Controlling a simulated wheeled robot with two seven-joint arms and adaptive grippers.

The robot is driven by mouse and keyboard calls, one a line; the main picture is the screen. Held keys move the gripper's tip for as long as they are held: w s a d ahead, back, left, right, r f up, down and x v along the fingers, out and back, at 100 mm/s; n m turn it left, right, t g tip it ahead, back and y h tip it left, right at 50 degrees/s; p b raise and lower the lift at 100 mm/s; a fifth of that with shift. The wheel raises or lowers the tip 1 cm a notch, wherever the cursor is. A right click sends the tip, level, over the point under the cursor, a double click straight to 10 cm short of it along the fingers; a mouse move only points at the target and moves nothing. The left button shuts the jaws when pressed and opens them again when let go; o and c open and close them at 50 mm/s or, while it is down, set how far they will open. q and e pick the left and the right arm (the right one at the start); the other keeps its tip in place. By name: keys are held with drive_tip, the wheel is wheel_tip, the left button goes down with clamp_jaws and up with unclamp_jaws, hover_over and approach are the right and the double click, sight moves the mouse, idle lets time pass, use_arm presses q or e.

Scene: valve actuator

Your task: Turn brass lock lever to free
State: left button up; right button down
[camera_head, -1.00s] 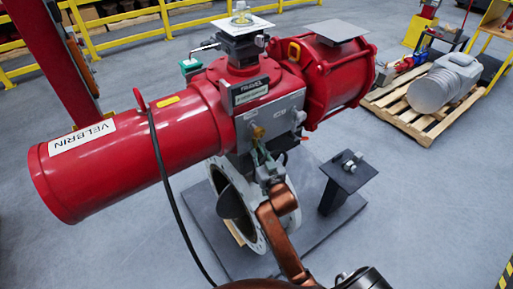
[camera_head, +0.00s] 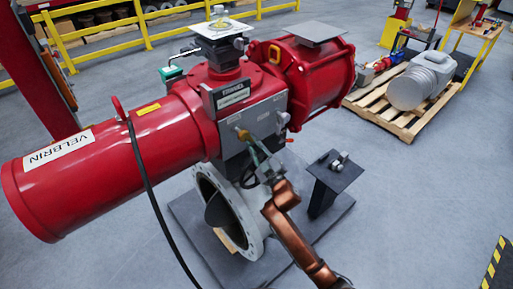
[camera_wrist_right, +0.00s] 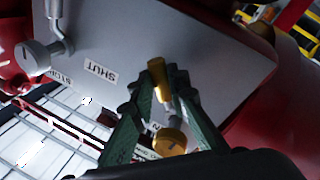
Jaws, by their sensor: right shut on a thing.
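The brass lock lever (camera_head: 242,134) stands out from the grey front panel of the red actuator. In the right wrist view the brass lever (camera_wrist_right: 158,80) is between the green fingertips of my right gripper (camera_wrist_right: 162,88). The right gripper (camera_head: 256,148) is shut on it, reaching up from below right in the head view. A round brass knob (camera_wrist_right: 170,142) sits lower, between the fingers. A "SHUT" label (camera_wrist_right: 100,72) is left of the lever; lettering beside the knob is mostly hidden by the fingers. My left gripper is out of view.
The red actuator (camera_head: 110,150) fills the left and middle, above a grey valve flange (camera_head: 240,215). A black cable (camera_head: 150,195) hangs in front. A dark stand (camera_head: 325,185) is right of my arm. A grey knob (camera_wrist_right: 38,55) is on the panel. Open floor lies right.

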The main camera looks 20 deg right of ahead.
drive_tip(key=n, duration=0.1)
drive_tip(key=d+r+n, duration=0.1)
drive_tip(key=n, duration=0.1)
drive_tip(key=shift+w+d+r+t+y, duration=0.1)
drive_tip(key=shift+w+r+t+y, duration=0.05)
drive_tip(key=shift+w+t+y, duration=0.2)
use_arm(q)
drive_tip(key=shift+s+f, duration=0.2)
use_arm(e)
drive_tip(key=shift+s+r, duration=0.1)
drive_tip(key=shift+d, duration=0.1)
drive_tip(key=c, duration=1.9)
unclamp_jaws()
drive_tip(key=shift+o, duration=0.3)
drive_tip(key=shift+s, duration=0.1)
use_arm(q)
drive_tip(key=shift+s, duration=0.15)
use_arm(e)
drive_tip(key=v, duration=1.1)
drive_tip(key=shift+s, duration=0.4)
